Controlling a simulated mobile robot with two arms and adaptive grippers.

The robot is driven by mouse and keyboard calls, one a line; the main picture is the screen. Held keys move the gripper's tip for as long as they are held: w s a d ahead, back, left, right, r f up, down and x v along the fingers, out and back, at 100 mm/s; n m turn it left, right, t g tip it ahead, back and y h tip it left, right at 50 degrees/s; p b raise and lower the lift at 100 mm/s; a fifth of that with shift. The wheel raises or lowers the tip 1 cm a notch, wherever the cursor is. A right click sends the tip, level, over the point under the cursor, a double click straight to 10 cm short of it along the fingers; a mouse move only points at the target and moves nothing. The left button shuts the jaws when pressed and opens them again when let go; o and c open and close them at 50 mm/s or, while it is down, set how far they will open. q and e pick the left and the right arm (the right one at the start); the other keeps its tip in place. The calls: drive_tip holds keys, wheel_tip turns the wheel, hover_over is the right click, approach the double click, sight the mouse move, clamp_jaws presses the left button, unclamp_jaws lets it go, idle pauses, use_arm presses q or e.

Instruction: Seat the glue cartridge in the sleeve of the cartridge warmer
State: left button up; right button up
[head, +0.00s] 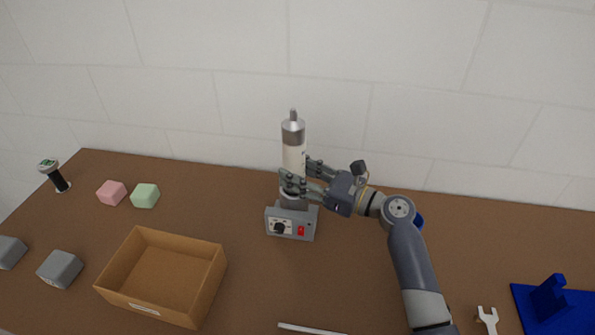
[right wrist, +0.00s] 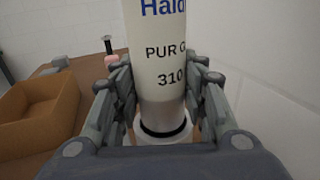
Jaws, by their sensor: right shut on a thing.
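The glue cartridge (head: 293,157) is a white printed tube with a grey metal top and a nozzle pointing up. It stands upright over the cartridge warmer (head: 291,223), a grey box with a black knob and a red switch. My right gripper (head: 300,180) is shut on the cartridge's lower part from the right. In the right wrist view the cartridge (right wrist: 163,70) is between the fingers. Its lower end meets a dark ring at the mouth of the pale sleeve (right wrist: 165,138); I cannot tell how deep it sits. My left gripper is out of view.
An open cardboard box (head: 205,283) stands at front left. A wrench (head: 488,319) and a blue stand (head: 553,305) are at right.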

drive_tip(key=shift+f+b, duration=1.05)
drive_tip(key=shift+f, duration=0.45)
drive_tip(key=o, duration=1.4)
drive_tip(key=shift+f, duration=0.1)
drive_tip(key=v, duration=1.2)
drive_tip(key=shift+f, duration=0.1)
